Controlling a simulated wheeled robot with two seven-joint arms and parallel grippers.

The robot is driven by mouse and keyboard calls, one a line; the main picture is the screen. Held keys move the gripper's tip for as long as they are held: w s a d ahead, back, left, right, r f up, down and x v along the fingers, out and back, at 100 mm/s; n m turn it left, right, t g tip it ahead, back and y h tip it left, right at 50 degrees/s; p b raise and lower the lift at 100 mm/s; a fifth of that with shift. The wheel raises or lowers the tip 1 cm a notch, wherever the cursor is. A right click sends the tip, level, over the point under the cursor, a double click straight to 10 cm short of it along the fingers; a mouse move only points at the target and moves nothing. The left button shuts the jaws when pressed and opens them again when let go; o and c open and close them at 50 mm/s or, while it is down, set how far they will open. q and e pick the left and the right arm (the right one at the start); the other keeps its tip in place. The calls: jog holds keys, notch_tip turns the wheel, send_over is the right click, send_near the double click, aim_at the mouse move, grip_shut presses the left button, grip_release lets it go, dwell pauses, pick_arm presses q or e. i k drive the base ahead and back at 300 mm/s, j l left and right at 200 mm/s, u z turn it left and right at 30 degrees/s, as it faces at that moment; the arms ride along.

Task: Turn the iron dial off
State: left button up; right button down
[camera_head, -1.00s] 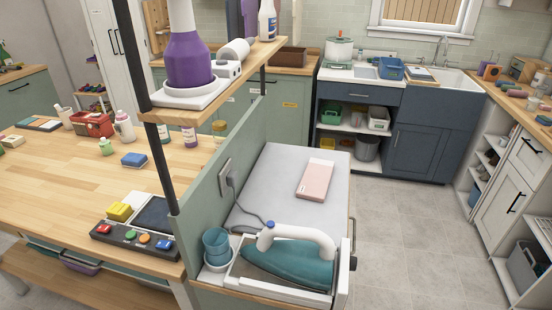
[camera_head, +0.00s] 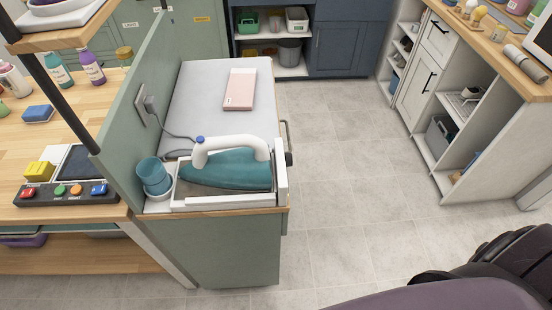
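A teal iron (camera_head: 228,170) with a white handle (camera_head: 232,146) lies in a white-edged tray (camera_head: 222,202) at the near end of the ironing station. A small blue knob, which looks like the dial (camera_head: 200,140), sits at the left end of the handle. Its setting is too small to read. A grey cord runs from near the iron to a wall socket (camera_head: 143,110) on the green panel. Neither gripper shows. A dark, rounded part of my own body fills the lower right corner, well apart from the iron.
Teal cups (camera_head: 154,176) stand left of the iron. A button panel (camera_head: 66,193) is on the wooden table. The floor (camera_head: 345,170) to the right is clear, up to white shelves (camera_head: 493,130).

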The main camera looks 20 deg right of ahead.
aim_at(289, 162)
jog(key=i+l, duration=0.1)
jog(key=l, duration=0.95)
jog(key=i+l, duration=0.2)
jog(key=u, duration=0.05)
